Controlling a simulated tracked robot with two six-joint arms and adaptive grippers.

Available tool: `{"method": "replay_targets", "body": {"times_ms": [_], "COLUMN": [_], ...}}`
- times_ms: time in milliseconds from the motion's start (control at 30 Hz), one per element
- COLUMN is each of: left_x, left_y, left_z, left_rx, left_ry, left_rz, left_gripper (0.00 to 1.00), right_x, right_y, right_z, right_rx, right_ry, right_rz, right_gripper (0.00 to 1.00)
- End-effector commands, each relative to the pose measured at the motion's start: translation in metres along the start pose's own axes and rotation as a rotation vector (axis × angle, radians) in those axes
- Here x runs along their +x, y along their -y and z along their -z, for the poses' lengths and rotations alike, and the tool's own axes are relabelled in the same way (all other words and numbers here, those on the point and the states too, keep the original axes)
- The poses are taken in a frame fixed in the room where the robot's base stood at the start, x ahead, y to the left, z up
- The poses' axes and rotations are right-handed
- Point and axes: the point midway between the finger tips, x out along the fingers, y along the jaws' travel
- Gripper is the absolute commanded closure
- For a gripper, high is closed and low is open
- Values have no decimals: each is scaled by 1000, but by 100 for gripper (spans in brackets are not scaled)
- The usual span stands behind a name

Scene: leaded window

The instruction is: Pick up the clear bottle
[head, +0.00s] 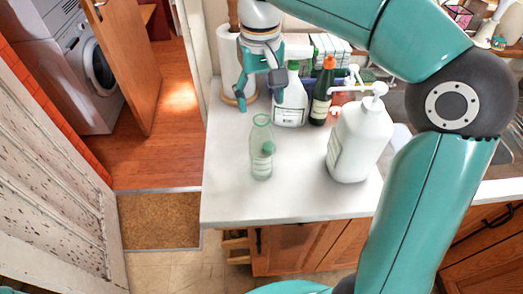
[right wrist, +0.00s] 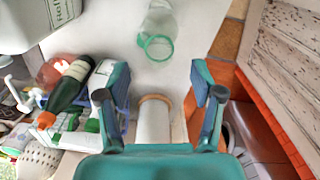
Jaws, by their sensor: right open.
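The clear bottle (head: 261,165) stands on the white counter toward its left front, see-through with a greenish tint and a darker green spot on its side. It also shows in the right wrist view (right wrist: 158,22), at the top, with a green ring at its near end. My right gripper (head: 259,97) is open and empty, above the counter and behind the bottle in the head view. In the right wrist view its two fingers (right wrist: 161,82) are spread wide, and the bottle is beyond their tips, apart from them. My left gripper is not in view.
A large white pump bottle (head: 358,143) stands right of the clear bottle. Behind are a white bottle (head: 290,104), a dark bottle with an orange cap (head: 322,95) and a paper roll (head: 228,60). The counter's front left is bare, with its edge nearby.

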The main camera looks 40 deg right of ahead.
Motion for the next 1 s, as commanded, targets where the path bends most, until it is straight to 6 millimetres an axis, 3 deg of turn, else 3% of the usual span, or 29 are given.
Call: {"method": "replay_targets", "body": {"times_ms": [333, 667, 1000], "left_x": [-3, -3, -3], "left_y": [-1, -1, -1], "left_z": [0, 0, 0], "left_rx": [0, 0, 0], "left_ry": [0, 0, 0], "left_rz": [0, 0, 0], "left_gripper": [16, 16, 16], "right_x": [43, 50, 50], "right_y": [-1, -1, 0], "right_z": [0, 0, 1], "right_rx": [0, -1, -1], "right_ry": [3, 0, 0], "right_rz": [-1, 0, 0], "right_gripper": [33, 33, 90]}}
